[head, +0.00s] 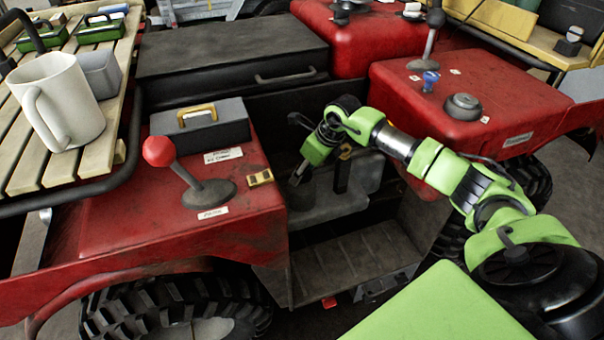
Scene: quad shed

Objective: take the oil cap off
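My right gripper (304,174) reaches down from the right into the footwell between the red body panels. A dark, short cylinder (301,194) that looks like the oil cap sits on the grey engine block (335,206). The gripper's tip is just above or at the top of this cylinder. I cannot tell if they touch. The gripper partly hides the block, and its finger opening is too small and dark to judge. A dark upright piece with a yellow part (345,152) stands just right of the gripper. My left gripper is not in view.
A red-knobbed lever (160,152) and a dark box with a yellow handle (198,118) stand left of the footwell. A black round knob (463,106) is on the right red panel.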

